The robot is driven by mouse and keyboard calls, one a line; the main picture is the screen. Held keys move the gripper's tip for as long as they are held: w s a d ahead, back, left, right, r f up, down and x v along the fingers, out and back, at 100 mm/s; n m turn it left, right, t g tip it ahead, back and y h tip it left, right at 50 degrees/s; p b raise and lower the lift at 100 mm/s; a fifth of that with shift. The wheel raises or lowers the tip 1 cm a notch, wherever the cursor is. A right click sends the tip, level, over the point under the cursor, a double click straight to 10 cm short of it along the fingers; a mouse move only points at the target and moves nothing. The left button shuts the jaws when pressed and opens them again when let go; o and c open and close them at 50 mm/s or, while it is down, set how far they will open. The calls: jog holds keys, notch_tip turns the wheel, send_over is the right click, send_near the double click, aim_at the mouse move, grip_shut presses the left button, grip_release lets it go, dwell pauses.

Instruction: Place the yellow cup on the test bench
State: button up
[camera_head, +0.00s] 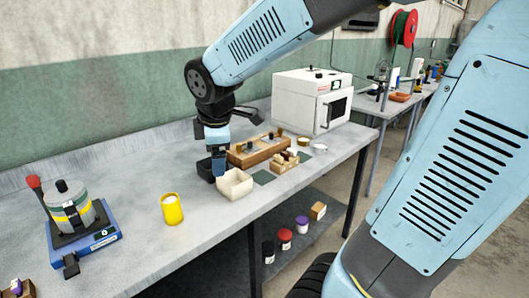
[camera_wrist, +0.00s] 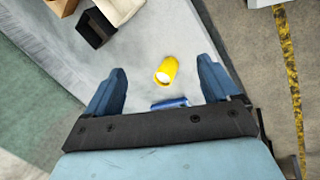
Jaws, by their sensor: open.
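The yellow cup (camera_head: 172,209) stands upright on the grey test bench (camera_head: 135,170), left of the bench's middle, with pale contents at its top. In the wrist view the yellow cup (camera_wrist: 166,70) shows ahead of my gripper, between the lines of its two fingers. My gripper (camera_head: 217,165) is above the bench, to the right of the cup, near a cream open box. In the wrist view my gripper (camera_wrist: 160,85) has its blue fingers wide apart with nothing between them. The cup and the fingers are apart.
The cream box (camera_head: 235,184) and a black box (camera_head: 205,170) stand near my gripper. Behind are a wooden rack (camera_head: 258,149) and a white oven (camera_head: 310,100). A blue-based device (camera_head: 80,235) stands left of the cup. The bench around the cup is clear.

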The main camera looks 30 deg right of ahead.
jog(key=s+d+r+m, duration=0.2)
jog(key=s+d+m, duration=0.1)
jog(key=s+m, duration=0.3)
jog(key=s+d+r+m+t, duration=0.1)
jog(key=s+d+r+m, duration=0.1)
jog(key=s+m, duration=0.5)
jog(key=shift+s+d+r+m, duration=0.25)
jog(key=shift+d+r+m, duration=0.25)
jog(key=shift+m, duration=0.9)
jog(key=shift+d+f, duration=0.1)
